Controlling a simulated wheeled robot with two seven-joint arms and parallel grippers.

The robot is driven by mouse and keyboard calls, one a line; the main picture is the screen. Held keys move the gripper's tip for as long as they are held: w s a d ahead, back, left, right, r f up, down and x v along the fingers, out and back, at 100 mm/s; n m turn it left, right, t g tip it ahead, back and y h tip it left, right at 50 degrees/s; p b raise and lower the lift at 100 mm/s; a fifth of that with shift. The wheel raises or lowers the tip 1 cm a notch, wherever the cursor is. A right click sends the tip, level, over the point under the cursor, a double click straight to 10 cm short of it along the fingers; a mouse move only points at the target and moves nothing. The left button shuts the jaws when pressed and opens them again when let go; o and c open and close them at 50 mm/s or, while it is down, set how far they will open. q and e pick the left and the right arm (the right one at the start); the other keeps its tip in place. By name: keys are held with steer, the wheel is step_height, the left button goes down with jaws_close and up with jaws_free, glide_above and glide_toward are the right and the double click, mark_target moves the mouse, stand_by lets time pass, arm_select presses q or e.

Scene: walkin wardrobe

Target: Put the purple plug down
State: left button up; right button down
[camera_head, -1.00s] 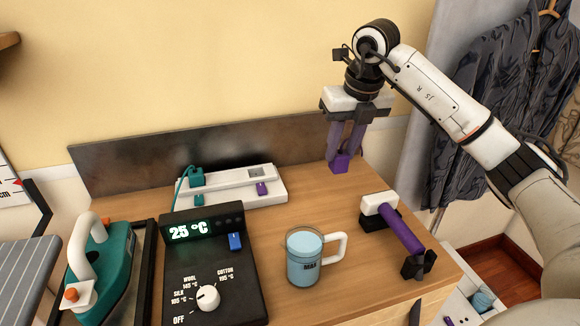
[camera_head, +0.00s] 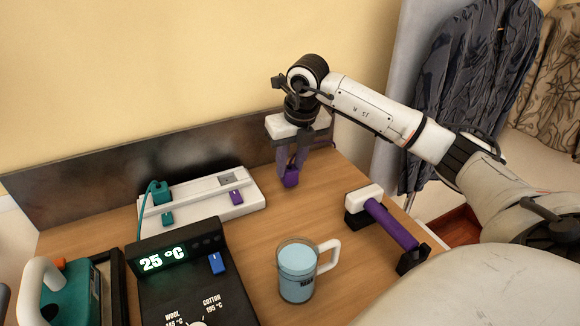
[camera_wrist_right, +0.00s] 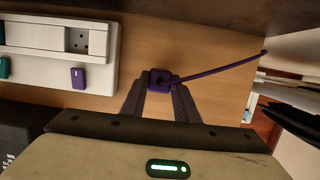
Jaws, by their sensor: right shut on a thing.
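My right gripper (camera_head: 290,172) is shut on the purple plug (camera_head: 291,177), just to the right of the power strip near the back board. In the right wrist view the plug (camera_wrist_right: 160,80) sits between the two fingertips of the gripper (camera_wrist_right: 160,88), with a purple cord running off to the right. The plug is low over the wooden top; I cannot tell whether it touches. The white power strip (camera_head: 220,197) has a teal plug (camera_head: 161,192) and an empty-looking socket at its right end. My left gripper is not in view.
A mug of blue liquid (camera_head: 297,272) stands in front. The control box (camera_head: 178,265) and iron (camera_head: 75,290) are at the left. The wooden counter (camera_head: 325,215) is bare between the mug and gripper.

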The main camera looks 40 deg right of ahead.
steer(key=shift+f, duration=0.5)
steer(key=c, duration=1.4)
jaws_free()
steer(key=shift+f, duration=0.1)
steer(key=v, duration=1.2)
